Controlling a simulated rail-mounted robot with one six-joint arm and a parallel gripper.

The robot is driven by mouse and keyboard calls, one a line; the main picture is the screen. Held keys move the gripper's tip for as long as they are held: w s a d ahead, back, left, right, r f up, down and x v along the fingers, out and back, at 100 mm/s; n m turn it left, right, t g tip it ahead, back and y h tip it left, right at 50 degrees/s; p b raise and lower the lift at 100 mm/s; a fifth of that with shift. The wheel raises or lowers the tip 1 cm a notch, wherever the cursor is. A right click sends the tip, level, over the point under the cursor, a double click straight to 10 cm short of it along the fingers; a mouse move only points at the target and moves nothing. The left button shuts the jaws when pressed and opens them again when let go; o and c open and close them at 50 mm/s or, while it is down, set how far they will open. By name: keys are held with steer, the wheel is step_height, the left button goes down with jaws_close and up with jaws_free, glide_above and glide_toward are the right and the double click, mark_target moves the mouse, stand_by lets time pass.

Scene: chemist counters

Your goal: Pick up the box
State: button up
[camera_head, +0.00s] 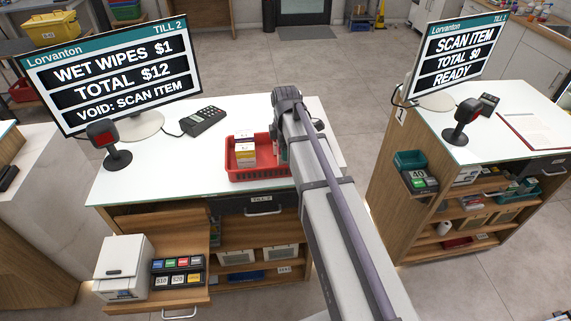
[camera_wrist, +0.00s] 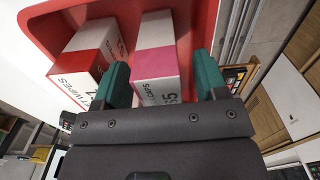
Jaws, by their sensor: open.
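A red tray (camera_head: 262,174) on the white counter holds small boxes (camera_head: 246,157) near my arm. In the wrist view, a white box with a pink band (camera_wrist: 156,62), its lettering partly reading "CAPS", lies between the two green fingers of my gripper (camera_wrist: 162,82). My gripper is open, one finger on each side of this box; whether they touch it I cannot tell. A red and white wet wipes box (camera_wrist: 88,65) is beside the left finger.
The tray wall (camera_wrist: 40,40) rises close around the boxes. A card terminal (camera_head: 204,120), a scanner (camera_head: 108,145) and a till screen (camera_head: 118,75) stand left of the tray. A second counter (camera_head: 520,135) is to the right, across a gap.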

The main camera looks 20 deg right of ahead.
steer(key=c, duration=1)
